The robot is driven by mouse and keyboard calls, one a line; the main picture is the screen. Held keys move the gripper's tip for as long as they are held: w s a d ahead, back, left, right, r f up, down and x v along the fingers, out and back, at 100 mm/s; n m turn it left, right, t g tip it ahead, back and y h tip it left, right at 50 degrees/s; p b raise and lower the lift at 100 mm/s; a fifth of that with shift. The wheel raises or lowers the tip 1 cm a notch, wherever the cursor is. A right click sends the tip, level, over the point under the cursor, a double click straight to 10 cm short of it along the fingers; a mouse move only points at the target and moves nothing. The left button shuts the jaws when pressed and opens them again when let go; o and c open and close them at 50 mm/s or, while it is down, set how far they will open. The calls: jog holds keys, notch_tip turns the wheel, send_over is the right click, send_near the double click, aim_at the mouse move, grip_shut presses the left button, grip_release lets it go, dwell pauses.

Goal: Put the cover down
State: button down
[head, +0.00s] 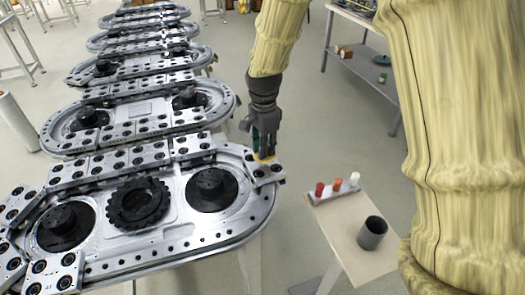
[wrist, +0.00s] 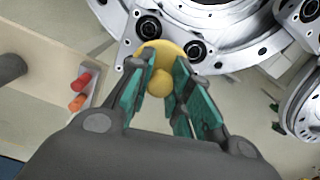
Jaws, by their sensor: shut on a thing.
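The cover (wrist: 165,50), a yellow round piece with a knob, is between the green-padded fingers of my gripper (wrist: 162,85) in the wrist view. My gripper is shut on its knob. In the head view my gripper (head: 263,142) points down at the right end of the nearest ring track (head: 245,215), and the cover (head: 263,158) shows as a yellow patch under the fingers. It is right over or on a silver carriage (head: 267,174) with black round holes. Whether it touches the carriage I cannot tell.
A small side table (head: 345,222) stands right of the track, with a dark cup (head: 372,232) and red (head: 319,189), orange (head: 337,184) and white (head: 354,179) pieces in a rack. More ring tracks (head: 140,110) run behind. A shelf table (head: 360,68) stands at the back right.

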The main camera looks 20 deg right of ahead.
jog(key=shift+w, duration=0.3)
jog(key=shift+f+p, duration=0.7)
jog(key=shift+f, duration=1.05)
jog(key=c, duration=1.3)
grip_release()
jog(key=shift+f, duration=0.15)
jog(key=shift+r+b, duration=1.45)
jog(key=shift+r, duration=4.7)
